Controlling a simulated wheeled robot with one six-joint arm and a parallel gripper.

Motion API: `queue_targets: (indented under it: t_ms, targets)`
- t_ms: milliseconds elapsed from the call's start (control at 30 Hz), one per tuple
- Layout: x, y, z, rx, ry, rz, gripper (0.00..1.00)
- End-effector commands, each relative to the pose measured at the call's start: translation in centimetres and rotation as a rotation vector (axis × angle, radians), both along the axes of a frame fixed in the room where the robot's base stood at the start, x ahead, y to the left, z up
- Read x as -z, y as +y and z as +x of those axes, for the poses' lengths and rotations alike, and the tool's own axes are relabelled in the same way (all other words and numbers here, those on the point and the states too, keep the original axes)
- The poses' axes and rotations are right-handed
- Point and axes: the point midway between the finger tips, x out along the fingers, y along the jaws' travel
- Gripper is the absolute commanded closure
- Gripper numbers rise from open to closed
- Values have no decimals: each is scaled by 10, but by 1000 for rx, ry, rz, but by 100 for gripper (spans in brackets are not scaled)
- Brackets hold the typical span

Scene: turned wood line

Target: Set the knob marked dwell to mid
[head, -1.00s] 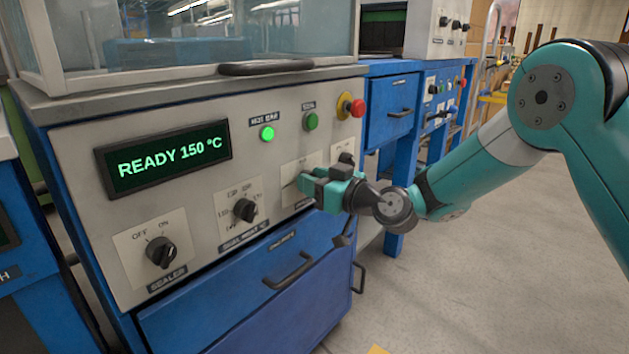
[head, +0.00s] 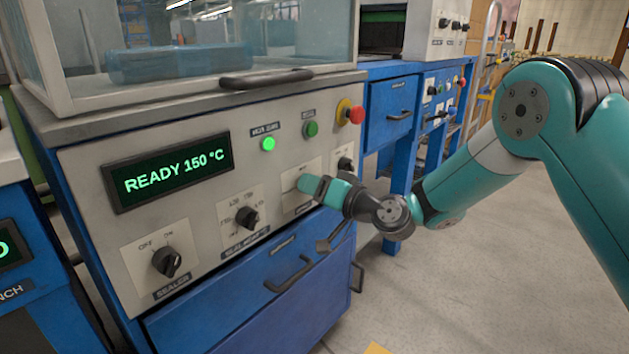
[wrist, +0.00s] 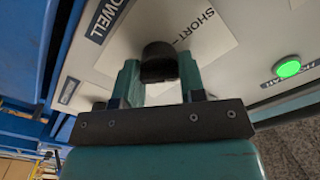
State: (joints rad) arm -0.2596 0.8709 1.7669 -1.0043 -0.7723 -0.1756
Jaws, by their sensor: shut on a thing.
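The dwell knob (wrist: 160,62) is a black round knob on a white plate (wrist: 215,50), seen in the wrist view. A dark label reading DWELL (wrist: 108,18) lies beside the plate, and a SHORT mark with a tick line is printed near the knob. My gripper (wrist: 160,80) has its two teal fingers on either side of the knob, shut on it. In the head view my gripper (head: 318,186) is at the panel plate and hides the knob. The knob's pointer and its other marks cannot be made out.
Left of my gripper are the seal temp knob (head: 247,217) and the sealer knob (head: 166,261). Another knob (head: 345,163) is close on the right. A red emergency button (head: 356,115) stands out above. A drawer handle (head: 289,275) juts out below.

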Motion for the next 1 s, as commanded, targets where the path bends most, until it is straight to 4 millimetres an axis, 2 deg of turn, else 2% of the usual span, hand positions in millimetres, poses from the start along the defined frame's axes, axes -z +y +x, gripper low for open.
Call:
queue_targets:
  t_ms: [600, 1000]
  targets:
    - [-1, -2, 2, 3, 456, 354, 86]
    - [1, -2, 2, 4, 658, 514, 86]
